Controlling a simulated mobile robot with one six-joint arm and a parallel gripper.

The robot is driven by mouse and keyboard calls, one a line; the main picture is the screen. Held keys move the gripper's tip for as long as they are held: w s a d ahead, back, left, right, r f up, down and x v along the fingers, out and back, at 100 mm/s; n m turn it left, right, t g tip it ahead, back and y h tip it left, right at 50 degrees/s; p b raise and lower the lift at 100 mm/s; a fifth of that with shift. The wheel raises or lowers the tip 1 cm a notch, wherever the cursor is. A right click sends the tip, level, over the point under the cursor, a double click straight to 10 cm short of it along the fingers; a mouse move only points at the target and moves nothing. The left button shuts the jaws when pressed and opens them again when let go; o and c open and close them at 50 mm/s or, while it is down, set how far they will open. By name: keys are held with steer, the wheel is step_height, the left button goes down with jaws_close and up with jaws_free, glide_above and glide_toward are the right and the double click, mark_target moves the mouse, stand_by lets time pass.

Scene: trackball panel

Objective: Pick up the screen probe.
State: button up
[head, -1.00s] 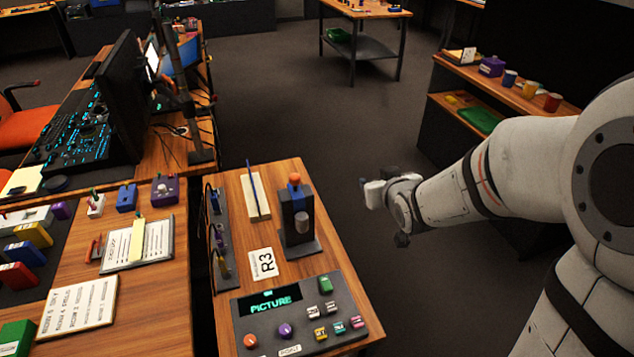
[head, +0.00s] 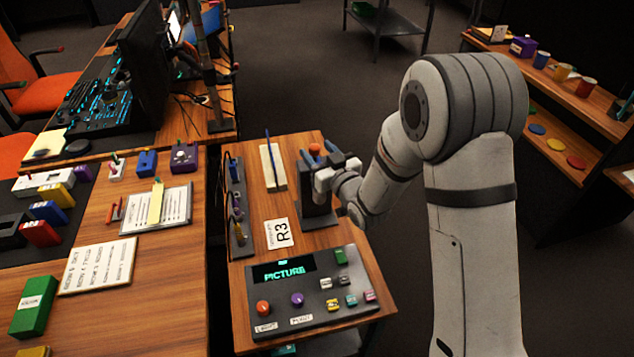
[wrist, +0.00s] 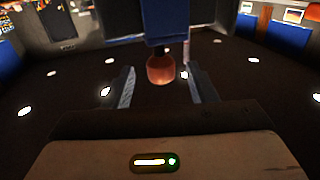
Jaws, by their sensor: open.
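An orange ball-topped piece (head: 315,149) stands upright in a dark stand (head: 319,222) at the back right of the small wooden table; I take it to be the screen probe. My gripper (head: 318,154) is at its top, open, with a finger on each side. The wrist view shows the orange ball (wrist: 161,68) between the two spread fingers of my gripper (wrist: 161,88), with a gap to each. A dark blue body joins the ball there.
A pale block with a blue rod (head: 269,160) stands left of the stand. An R3 card (head: 279,233) and a control panel (head: 310,294) reading PICTURE lie nearer. A rack of small tools (head: 238,210) lines the left edge. Open floor lies right of the table.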

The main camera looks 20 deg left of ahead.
steer(key=shift+x, duration=1.25)
jaws_close()
